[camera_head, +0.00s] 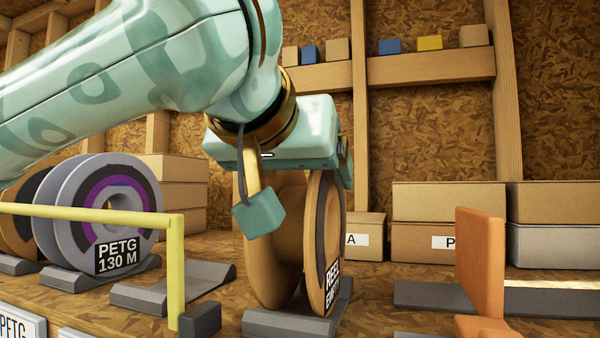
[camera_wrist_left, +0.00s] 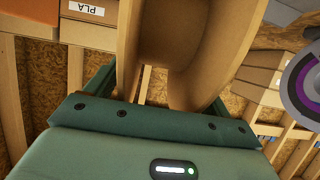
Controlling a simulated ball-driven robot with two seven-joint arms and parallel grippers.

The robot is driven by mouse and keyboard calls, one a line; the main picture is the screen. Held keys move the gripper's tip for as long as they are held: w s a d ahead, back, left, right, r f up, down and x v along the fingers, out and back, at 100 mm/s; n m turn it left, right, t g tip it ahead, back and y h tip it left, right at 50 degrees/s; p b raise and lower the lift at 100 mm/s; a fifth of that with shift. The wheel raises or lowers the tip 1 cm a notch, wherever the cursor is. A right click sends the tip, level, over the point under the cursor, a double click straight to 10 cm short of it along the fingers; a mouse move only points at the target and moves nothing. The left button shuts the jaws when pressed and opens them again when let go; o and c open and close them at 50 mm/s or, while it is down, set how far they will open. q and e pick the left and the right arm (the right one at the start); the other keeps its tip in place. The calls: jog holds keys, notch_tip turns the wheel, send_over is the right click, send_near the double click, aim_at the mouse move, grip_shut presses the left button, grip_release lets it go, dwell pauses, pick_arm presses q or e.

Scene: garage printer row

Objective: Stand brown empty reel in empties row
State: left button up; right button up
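The brown empty reel (camera_head: 325,230) stands upright in a grey cradle (camera_head: 290,322), its "REEL EMPTY" label low on the right flange. My left gripper (camera_head: 300,195) comes down over it from above, one finger on the near-left side and the other at the right, partly hidden. In the left wrist view the reel (camera_wrist_left: 190,35) fills the space between the two fingers (camera_wrist_left: 165,90), with no clear gap at either side, so the gripper looks shut on it. Whether the reel bears fully on the cradle is hard to tell. My right gripper is not in view.
A grey PETG reel (camera_head: 130,205) stands left, with an empty cradle (camera_head: 175,288) between it and the brown reel. A yellow rail (camera_head: 174,260) crosses the front left. An orange upright piece (camera_head: 480,265) stands at the right. Cardboard boxes (camera_head: 448,202) line the back.

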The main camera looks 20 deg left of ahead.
pick_arm(q)
jog(key=shift+d, duration=0.1)
jog(key=c, duration=1.2)
jog(key=shift+r+p, duration=0.4)
jog(key=shift+r, duration=0.1)
jog(key=shift+r+p, duration=0.95)
jog(key=shift+r, duration=0.4)
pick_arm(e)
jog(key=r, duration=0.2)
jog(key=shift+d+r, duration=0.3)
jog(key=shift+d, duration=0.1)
pick_arm(q)
jog(key=shift+s, duration=0.1)
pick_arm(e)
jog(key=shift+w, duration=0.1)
pick_arm(q)
jog(key=shift+s+f, duration=0.1)
jog(key=shift+s, duration=0.2)
jog(key=shift+s+a, duration=0.2)
jog(key=shift+s, duration=4.65)
jog(key=shift+s+a, duration=0.2)
jog(key=shift+s, duration=4.6)
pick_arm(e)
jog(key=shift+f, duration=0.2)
